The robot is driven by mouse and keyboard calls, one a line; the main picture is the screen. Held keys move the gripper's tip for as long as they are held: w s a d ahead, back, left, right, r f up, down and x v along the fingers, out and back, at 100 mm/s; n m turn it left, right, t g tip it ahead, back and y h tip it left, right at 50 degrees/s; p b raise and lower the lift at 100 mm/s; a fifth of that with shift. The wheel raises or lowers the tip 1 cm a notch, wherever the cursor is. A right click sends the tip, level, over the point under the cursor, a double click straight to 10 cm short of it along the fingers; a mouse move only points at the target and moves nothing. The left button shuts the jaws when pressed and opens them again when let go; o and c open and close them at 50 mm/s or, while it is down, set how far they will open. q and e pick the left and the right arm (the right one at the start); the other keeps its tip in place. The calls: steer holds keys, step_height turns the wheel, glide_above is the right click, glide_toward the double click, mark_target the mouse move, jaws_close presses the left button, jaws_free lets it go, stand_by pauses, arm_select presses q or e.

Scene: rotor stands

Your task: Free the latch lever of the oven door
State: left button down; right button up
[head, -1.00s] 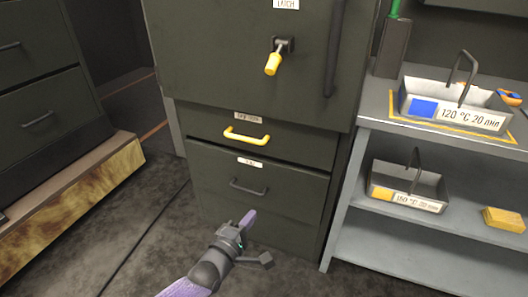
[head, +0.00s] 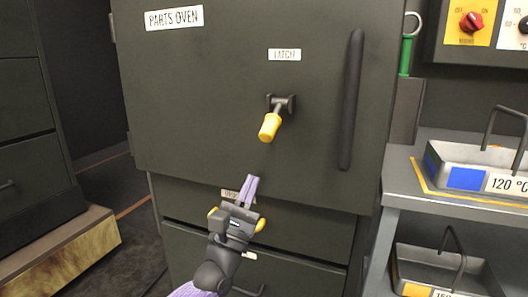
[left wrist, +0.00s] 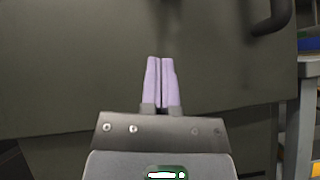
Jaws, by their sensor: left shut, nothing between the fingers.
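The latch lever (head: 271,124) of the oven is a yellow grip on a dark pivot, under a white "LATCH" label (head: 284,55). It hangs downward, tilted a little to the left. The oven door (head: 210,110) is dark, looks closed, and carries a "PARTS OVEN" label. My left gripper (head: 249,190) is below the lever, apart from it, with its purple fingers together and empty, pointing up. The left wrist view shows the shut fingers (left wrist: 161,82) in front of the dark door; the lever is blurred or unclear there. My right gripper is not in view.
A long dark vertical handle (head: 350,100) is right of the lever. Drawers are below the door, partly hidden by my left arm. A shelf (head: 440,212) with labelled trays (head: 437,153) stands at the right, under a control panel with a red knob (head: 471,21).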

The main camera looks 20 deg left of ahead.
mark_target(274, 120)
arm_select(q)
step_height(274, 120, up, 7)
steer(key=w+d, duration=0.1)
steer(key=w, duration=0.1)
steer(key=shift+w+d, duration=0.3)
steer(key=shift+d, duration=0.1)
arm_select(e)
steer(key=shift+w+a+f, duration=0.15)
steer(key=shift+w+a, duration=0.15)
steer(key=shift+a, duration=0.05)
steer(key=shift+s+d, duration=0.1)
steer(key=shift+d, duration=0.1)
